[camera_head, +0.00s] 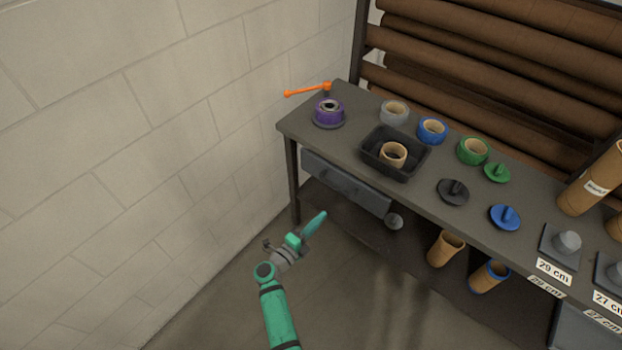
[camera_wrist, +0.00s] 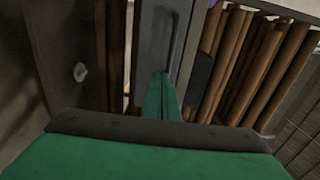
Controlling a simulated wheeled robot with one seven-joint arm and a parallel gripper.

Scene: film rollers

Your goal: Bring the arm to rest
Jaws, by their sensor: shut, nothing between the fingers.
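My arm (camera_head: 279,315) is green and reaches up from the bottom of the head view. My gripper (camera_head: 319,217) is shut and empty, in the air in front of the bench's left end, below the level of its top. It points up and to the right, apart from the bench. In the wrist view the closed green fingers (camera_wrist: 163,85) point toward a grey drawer front (camera_wrist: 163,45).
The dark bench (camera_head: 330,150) carries a purple roll (camera_head: 329,109), an orange crank (camera_head: 307,90), a black tray (camera_head: 378,163), several tape rolls and flanged plugs. A block wall (camera_head: 150,150) is at left; the floor beside my arm is clear.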

